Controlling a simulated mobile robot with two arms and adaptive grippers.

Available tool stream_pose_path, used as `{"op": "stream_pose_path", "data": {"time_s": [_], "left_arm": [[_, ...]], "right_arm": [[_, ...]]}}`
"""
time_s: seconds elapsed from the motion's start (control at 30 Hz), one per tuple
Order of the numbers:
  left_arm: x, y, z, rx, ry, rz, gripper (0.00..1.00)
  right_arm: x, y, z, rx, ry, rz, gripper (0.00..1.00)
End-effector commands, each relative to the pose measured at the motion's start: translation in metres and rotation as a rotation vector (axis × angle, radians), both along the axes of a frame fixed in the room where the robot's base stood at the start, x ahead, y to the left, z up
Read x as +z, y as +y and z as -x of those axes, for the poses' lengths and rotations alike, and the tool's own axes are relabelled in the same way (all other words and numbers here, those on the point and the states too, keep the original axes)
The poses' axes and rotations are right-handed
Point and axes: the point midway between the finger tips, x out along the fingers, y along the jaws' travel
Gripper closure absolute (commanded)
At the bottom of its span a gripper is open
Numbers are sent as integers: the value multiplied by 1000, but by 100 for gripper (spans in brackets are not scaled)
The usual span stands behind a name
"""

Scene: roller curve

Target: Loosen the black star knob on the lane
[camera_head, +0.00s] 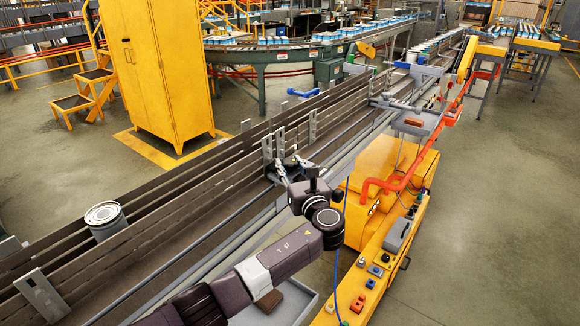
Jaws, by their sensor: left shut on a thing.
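The lane (190,195) is a long conveyor with dark side rails, running from lower left to upper right. My left arm comes in from the bottom, and its gripper (285,170) is at a grey upright rail bracket (267,150) on the lane's near side. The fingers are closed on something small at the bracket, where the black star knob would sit. The knob itself is too small and too covered by the fingers to make out clearly. My right gripper is not in view.
A white-topped can (104,217) stands on the lane at left. A yellow cabinet (165,70) stands behind the lane. A yellow machine base (375,190) with an orange-red pipe (400,180) is right of my arm. Open floor (490,220) lies further right.

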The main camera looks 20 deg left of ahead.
Motion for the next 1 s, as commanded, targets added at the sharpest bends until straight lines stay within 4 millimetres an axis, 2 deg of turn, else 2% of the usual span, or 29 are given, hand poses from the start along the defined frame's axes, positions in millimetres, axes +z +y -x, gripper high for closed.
{"op": "stream_pose_path", "data": {"time_s": [0.03,0.07,0.23,0.53,0.67,1.0], "left_arm": [[-4,-1,1,-1,7,2,92],[-4,-1,1,-1,7,2,67],[-3,-1,1,-1,5,3,49],[-2,-1,1,-2,2,2,49],[-2,-8,9,-4,2,3,49],[-3,-47,64,-4,4,4,49]], "right_arm": [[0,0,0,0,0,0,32],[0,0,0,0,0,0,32],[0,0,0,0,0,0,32],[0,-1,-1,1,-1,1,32],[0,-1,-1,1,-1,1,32],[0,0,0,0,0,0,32]]}}
